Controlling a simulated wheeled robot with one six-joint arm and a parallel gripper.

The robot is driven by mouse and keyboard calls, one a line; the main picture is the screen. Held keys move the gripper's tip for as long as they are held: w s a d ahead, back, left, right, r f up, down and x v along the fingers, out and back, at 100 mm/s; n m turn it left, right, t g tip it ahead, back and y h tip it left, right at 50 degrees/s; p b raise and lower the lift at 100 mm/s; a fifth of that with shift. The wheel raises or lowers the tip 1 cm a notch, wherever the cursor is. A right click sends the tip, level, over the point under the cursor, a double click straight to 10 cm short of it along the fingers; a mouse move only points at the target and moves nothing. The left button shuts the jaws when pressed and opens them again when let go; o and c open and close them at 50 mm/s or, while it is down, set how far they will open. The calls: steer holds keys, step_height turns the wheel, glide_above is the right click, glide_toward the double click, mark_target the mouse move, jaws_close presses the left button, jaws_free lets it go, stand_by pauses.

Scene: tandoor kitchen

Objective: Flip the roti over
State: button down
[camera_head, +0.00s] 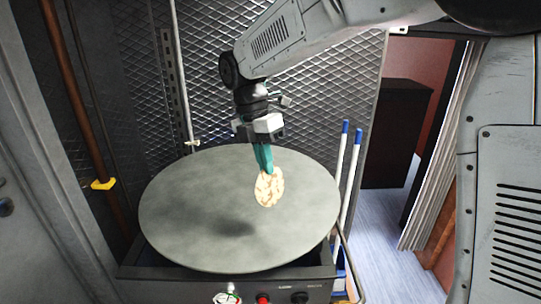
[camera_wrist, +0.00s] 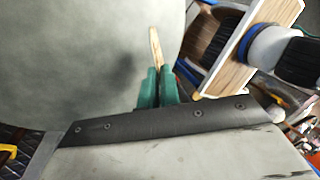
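The roti (camera_head: 269,187) is pale with brown patches. My gripper (camera_head: 264,160), with teal fingers, is shut on its upper edge. The roti hangs tilted, close to upright, with its broad face toward the head camera. It is held above the large round grey griddle (camera_head: 180,205), and a dark shadow lies on the griddle left of and below it. In the wrist view the roti (camera_wrist: 155,45) shows as a thin edge between the teal fingertips (camera_wrist: 157,85), with the griddle (camera_wrist: 80,60) behind. The roti's other face is hidden.
The griddle sits on a dark stove (camera_head: 185,277) with a red knob (camera_head: 263,299) at its front. Blue-tipped poles (camera_head: 350,180) stand close to its right side. A mesh wall (camera_head: 125,75) is behind. A yellow-handled pipe valve (camera_head: 103,184) is at left. The griddle surface is otherwise clear.

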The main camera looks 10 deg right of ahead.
step_height(320, 180, down, 8)
steer(key=shift+f, duration=0.2)
stand_by(0.3)
steer(key=shift+a, duration=0.1)
steer(key=c, duration=1.6)
jaws_free()
steer(key=shift+o, duration=0.2)
steer(key=shift+r, duration=0.15)
steer(key=v, duration=0.7)
steer(key=shift+r, duration=0.2)
